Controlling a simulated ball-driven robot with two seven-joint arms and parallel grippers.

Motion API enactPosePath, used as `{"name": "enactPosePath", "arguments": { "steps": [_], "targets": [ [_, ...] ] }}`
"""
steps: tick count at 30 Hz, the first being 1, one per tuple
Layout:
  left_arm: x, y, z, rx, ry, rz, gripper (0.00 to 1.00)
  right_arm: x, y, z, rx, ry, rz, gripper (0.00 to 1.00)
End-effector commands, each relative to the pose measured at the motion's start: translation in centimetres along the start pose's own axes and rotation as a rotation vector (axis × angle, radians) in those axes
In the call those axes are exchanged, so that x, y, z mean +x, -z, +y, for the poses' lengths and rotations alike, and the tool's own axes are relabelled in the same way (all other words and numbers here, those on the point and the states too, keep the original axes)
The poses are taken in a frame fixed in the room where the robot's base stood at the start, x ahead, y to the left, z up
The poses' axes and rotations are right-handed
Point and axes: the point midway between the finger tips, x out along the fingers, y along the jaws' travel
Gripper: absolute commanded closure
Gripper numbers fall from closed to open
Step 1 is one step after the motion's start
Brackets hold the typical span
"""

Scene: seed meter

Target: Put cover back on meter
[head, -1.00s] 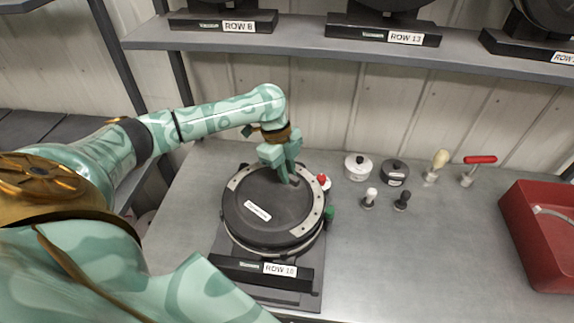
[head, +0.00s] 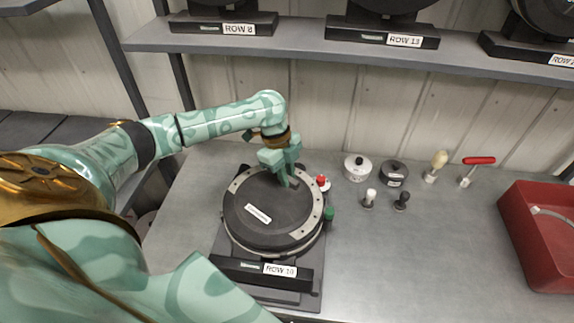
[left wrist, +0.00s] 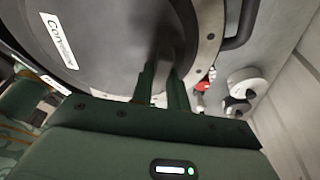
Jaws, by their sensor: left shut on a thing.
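The dark grey round cover (head: 262,218) with a white label lies over the seed meter, whose silver rim (head: 313,215) with holes shows along the right and upper left. I cannot tell whether the cover is fully seated. My left gripper (head: 289,182) points down at the cover's upper right and is shut on its raised part. In the left wrist view, the fingers (left wrist: 163,85) meet the cover (left wrist: 115,35) at a dark raised rib; the exact grip is partly hidden. My right gripper is out of view.
The meter rests on a dark stand labelled ROW 10 (head: 280,269). To the right stand a white lidded pot (head: 357,169), a dark pot (head: 394,173), small knobbed pieces, a red-handled tool (head: 479,161) and a red bin (head: 545,240). A shelf (head: 290,42) runs behind. The front right bench is clear.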

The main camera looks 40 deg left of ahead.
Motion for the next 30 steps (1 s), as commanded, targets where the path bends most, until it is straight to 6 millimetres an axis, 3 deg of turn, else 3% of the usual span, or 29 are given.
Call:
{"name": "enactPosePath", "arguments": {
  "steps": [30],
  "targets": [
    [0.54, -0.13, -0.06, 0.000, 0.001, 0.001, 1.00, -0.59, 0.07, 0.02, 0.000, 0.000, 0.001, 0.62]
  ]
}}
